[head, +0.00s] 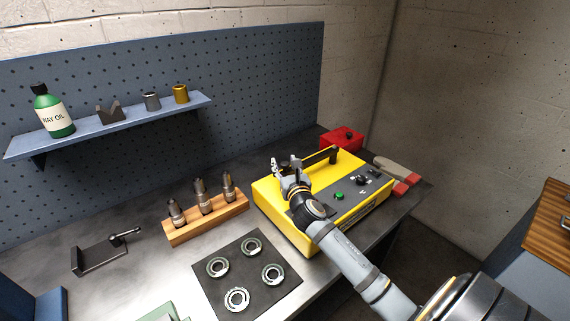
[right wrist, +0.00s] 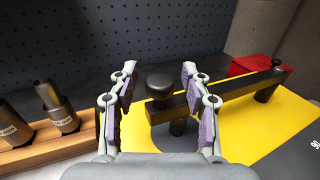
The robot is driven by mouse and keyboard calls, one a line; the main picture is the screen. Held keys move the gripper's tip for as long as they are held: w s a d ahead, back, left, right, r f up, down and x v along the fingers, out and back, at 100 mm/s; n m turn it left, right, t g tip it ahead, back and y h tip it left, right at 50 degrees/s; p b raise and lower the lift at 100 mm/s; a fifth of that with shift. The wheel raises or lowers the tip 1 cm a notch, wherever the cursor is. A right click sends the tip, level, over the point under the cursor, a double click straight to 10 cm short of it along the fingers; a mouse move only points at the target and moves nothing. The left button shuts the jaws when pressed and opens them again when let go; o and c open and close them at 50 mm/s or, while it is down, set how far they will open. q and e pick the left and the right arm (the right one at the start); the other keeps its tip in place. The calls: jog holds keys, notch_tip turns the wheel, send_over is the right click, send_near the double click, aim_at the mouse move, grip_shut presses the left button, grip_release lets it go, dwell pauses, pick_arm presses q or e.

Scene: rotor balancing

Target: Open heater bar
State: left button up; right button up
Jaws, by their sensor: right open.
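The yellow heater unit (head: 265,195) stands at the right end of the bench. Its dark heater bar (head: 318,158) runs along the top, level, between short posts. In the right wrist view the bar (right wrist: 235,90) reaches from a round black knob (right wrist: 160,84) at its near end to a post at the far right. My right gripper (head: 284,166) is open over the unit's left rear part. In the right wrist view its two fingers (right wrist: 157,78) stand either side of the knob, with no clear contact. My left gripper is not in view.
A wooden block (head: 207,221) with several tool holders stands left of the unit. A dark mat (head: 248,304) with several bearing rings lies in front. A shelf (head: 110,129) hangs at the back left.

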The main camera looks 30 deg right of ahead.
jog(key=shift+f, duration=0.1)
jog(key=shift+c, duration=1)
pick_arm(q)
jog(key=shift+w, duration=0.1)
pick_arm(e)
grip_shut()
jog(key=shift+w, duration=0.1)
